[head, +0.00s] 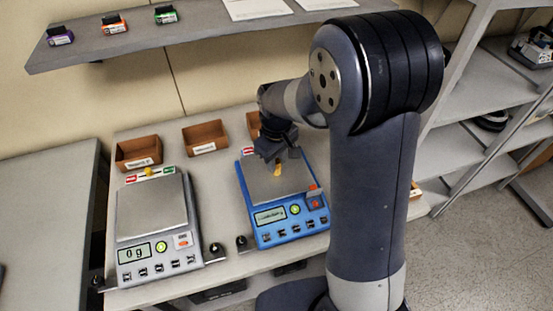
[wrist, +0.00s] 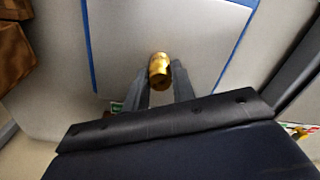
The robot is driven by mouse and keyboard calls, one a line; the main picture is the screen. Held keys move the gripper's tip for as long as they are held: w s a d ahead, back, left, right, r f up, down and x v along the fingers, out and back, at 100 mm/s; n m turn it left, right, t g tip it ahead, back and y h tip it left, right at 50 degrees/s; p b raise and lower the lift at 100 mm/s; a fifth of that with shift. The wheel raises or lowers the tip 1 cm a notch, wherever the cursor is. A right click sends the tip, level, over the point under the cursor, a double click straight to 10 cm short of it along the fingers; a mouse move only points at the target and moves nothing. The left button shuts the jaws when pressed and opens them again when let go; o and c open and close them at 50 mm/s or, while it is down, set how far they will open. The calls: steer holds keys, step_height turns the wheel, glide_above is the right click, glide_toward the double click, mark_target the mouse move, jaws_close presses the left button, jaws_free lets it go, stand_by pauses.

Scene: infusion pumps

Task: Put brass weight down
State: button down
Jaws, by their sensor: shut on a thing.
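The brass weight (wrist: 160,71) is a small gold cylinder between my fingertips in the wrist view. In the head view the brass weight (head: 278,170) shows below my gripper (head: 277,158), over the pan (head: 262,187) of the blue scale (head: 252,220). My gripper is shut on the weight. I cannot tell whether the weight touches the pan or hangs just above it. The blue scale's display is too small to read surely.
A grey scale (head: 129,249) reading 0 g stands to the left, its pan empty. Brown bins (head: 205,136) line the back of the table. A shelf (head: 200,35) with small coloured boxes runs above. A grey rack (head: 463,147) stands at right.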

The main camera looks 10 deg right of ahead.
mark_target(277, 161)
steer(key=c, duration=1.2)
jaws_free()
step_height(277, 161, up, 12)
steer(key=shift+r, duration=0.15)
